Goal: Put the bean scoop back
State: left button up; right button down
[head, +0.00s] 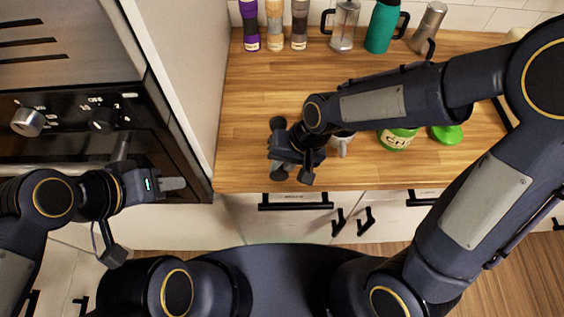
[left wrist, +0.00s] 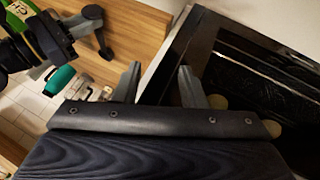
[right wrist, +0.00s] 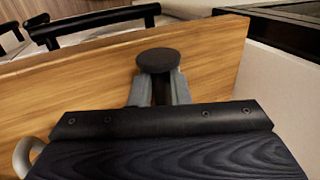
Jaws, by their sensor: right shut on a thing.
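My right gripper (right wrist: 158,85) is shut on a dark thing with a round, flat end (right wrist: 158,60), which I take to be the bean scoop. In the head view, my right gripper (head: 284,152) is above the left front part of the wooden counter (head: 245,100). The held thing's outline is hard to separate from the gripper there.
A light grey mug (head: 341,147) is just right of my right gripper, partly hidden. Bottles (head: 274,25), a glass press (head: 344,25) and a teal jug (head: 382,25) line the back. A tall white panel (head: 185,60) borders the counter's left. Black drawer handles (head: 295,205) project below its front edge.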

jog(key=shift+f, duration=0.35)
jog(key=c, duration=1.3)
grip_release()
jog(key=shift+r, duration=0.15)
